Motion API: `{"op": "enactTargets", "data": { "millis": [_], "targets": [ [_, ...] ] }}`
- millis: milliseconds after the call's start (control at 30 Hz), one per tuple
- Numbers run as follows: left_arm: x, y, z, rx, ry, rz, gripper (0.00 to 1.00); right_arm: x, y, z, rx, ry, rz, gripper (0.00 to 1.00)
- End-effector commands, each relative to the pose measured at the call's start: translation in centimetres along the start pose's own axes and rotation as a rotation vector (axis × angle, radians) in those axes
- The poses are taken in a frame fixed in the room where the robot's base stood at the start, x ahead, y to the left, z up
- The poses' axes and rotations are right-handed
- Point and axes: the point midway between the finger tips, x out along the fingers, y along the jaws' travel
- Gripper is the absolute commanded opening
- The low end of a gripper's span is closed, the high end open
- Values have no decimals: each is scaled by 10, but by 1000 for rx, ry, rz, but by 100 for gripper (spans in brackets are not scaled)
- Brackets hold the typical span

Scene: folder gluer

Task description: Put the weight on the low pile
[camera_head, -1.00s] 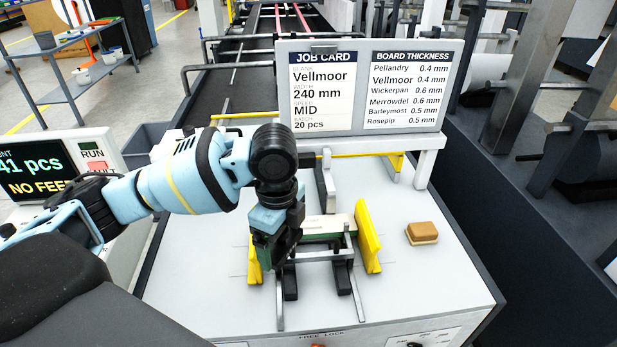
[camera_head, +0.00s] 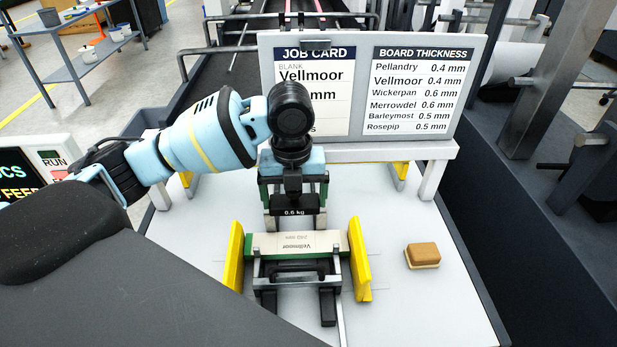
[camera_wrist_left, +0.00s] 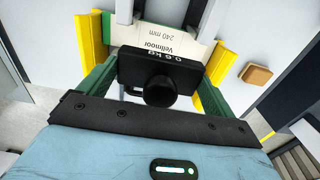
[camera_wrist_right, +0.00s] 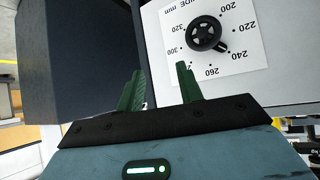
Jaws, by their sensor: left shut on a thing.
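My left gripper (camera_head: 293,196) is shut on the black weight (camera_head: 292,211), which is marked 0.6 kg and has a round knob. In the head view the weight shows just behind the pile of Vellmoor 240 mm blanks (camera_head: 296,243); whether it clears the table there I cannot tell. The left wrist view shows the weight (camera_wrist_left: 160,72) between the green fingers, with the pile (camera_wrist_left: 170,38) beyond it. The pile lies between two yellow side guides (camera_head: 359,262). My right gripper (camera_wrist_right: 160,80) is open and empty by a machine front; it is outside the head view.
A metal frame with a black bar (camera_head: 297,268) stands in front of the pile. A brown and cream block (camera_head: 422,255) lies to the right on the white table (camera_head: 400,300). The job card board (camera_head: 360,85) stands behind. A width dial (camera_wrist_right: 205,34) is near my right gripper.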

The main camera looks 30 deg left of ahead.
Motion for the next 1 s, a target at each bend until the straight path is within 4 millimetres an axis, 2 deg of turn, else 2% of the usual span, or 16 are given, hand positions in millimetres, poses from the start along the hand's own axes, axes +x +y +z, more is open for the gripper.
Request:
{"op": "enactTargets", "data": {
  "millis": [233,467,767,1000],
  "targets": [
    [-1,0,0,1,-1,-2,47,-8,-4,18,5,-36,-5,36],
    [6,0,0,0,-1,-1,47,-8,-5,19,5,-40,-7,36],
    [28,0,0,0,-2,-1,47,-6,-4,15,4,-31,-7,36],
    [50,0,0,0,2,1,47,-6,-7,29,10,-58,-11,36]
  ]
}}
